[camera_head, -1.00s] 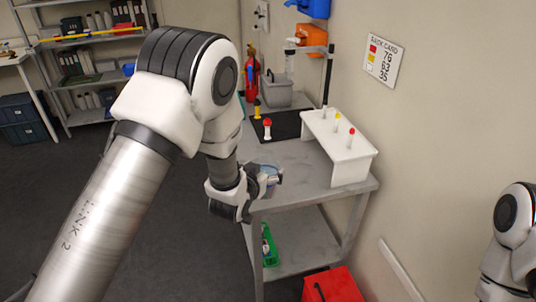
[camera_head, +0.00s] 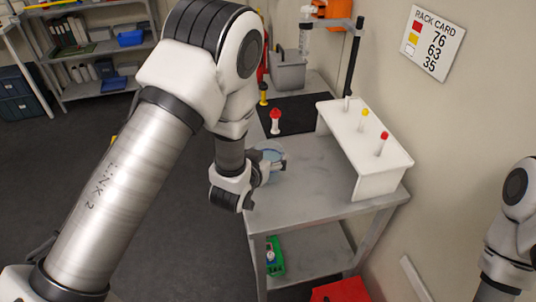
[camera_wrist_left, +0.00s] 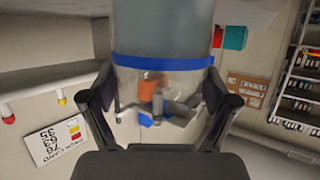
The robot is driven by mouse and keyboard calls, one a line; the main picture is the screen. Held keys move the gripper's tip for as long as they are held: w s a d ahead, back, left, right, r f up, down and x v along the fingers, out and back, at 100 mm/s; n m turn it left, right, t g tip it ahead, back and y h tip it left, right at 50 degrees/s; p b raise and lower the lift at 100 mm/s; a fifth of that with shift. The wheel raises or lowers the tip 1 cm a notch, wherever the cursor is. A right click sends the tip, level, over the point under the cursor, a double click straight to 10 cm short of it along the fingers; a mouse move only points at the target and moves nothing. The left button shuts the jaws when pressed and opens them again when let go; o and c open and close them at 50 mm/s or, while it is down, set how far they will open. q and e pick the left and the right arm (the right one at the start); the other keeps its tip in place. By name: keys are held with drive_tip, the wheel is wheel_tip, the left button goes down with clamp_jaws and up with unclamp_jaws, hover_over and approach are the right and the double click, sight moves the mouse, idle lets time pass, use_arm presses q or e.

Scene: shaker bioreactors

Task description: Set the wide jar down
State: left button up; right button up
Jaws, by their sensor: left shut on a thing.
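The wide jar (camera_head: 272,152) is clear with a bluish tint and shows at the table's left side in the head view. In the left wrist view the jar (camera_wrist_left: 163,38) has a blue band, and things behind show through its clear part. My left gripper (camera_wrist_left: 160,95) has one finger on each side of the jar and is shut on it. In the head view the left gripper (camera_head: 262,172) partly hides the jar. I cannot tell whether its base touches the grey table (camera_head: 305,190). My right gripper is out of view.
A white rack (camera_head: 372,135) with capped tubes stands on the table's right. A red-capped tube (camera_head: 275,122) stands at the black mat (camera_head: 300,110) behind the jar. A grey bin (camera_head: 287,72) is farther back. The table's middle, between jar and rack, is clear.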

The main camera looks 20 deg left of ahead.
use_arm(q)
drive_tip(key=o, duration=1.1)
drive_tip(key=shift+s, duration=0.1)
drive_tip(key=shift+o, duration=0.2)
drive_tip(key=shift+s+a+r, duration=0.1)
drive_tip(key=shift+s+r, duration=0.1)
drive_tip(key=shift+s, duration=0.1)
drive_tip(key=shift+f, duration=0.1)
drive_tip(key=shift+s, duration=0.35)
drive_tip(key=p+v, duration=0.6)
drive_tip(key=v, duration=0.5)
drive_tip(key=shift+p, duration=0.4)
